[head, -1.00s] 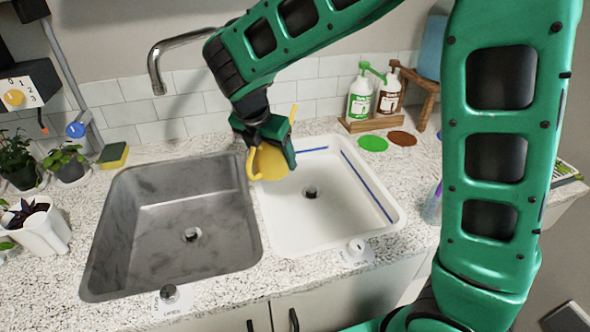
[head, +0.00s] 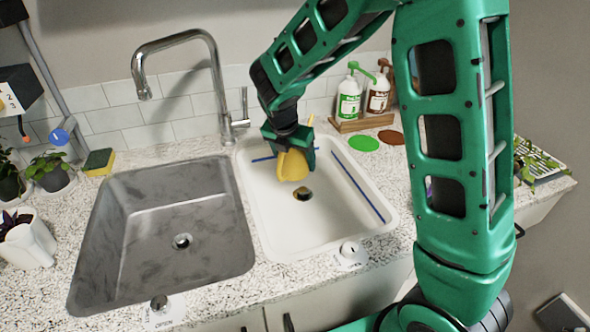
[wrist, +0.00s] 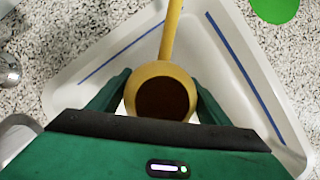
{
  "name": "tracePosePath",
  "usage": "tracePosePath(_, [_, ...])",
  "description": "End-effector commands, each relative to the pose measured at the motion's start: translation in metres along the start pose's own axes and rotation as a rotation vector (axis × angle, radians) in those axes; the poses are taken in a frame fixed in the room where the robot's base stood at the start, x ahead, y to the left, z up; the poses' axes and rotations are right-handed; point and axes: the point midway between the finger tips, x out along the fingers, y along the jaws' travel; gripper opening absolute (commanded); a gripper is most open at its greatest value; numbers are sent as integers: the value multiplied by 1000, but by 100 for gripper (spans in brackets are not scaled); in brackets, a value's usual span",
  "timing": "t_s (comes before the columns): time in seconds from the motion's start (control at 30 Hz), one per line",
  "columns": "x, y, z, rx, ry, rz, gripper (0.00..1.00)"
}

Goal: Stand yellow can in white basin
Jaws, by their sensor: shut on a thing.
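The yellow can (head: 292,166) is held in my gripper (head: 290,146), above the white basin (head: 340,222) in the head view. In the wrist view the can (wrist: 163,70) shows from above, with a dark round opening and a spout pointing to the top of the picture. The gripper's green fingers (wrist: 160,95) are shut on its two sides. The white basin (wrist: 208,60) with blue lines lies below and around it. In the head view the can looks clear of the basin floor, but its exact height is hard to tell.
A grey sink (head: 130,250) lies left of the basin, with a tall faucet (head: 215,80) behind. Two pump bottles (head: 349,100) stand on a wooden tray behind the basin. Green (head: 363,143) and brown discs lie before them. Potted plants stand at the left.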

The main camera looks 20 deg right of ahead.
Motion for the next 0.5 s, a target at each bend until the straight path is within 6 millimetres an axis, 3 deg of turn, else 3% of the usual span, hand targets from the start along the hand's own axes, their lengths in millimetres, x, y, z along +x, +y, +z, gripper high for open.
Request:
tracePosePath(0.27, [32,-1,-13,0,1,-3,47])
tracePosePath(0.5, [34,0,-14,1,0,-1,47])
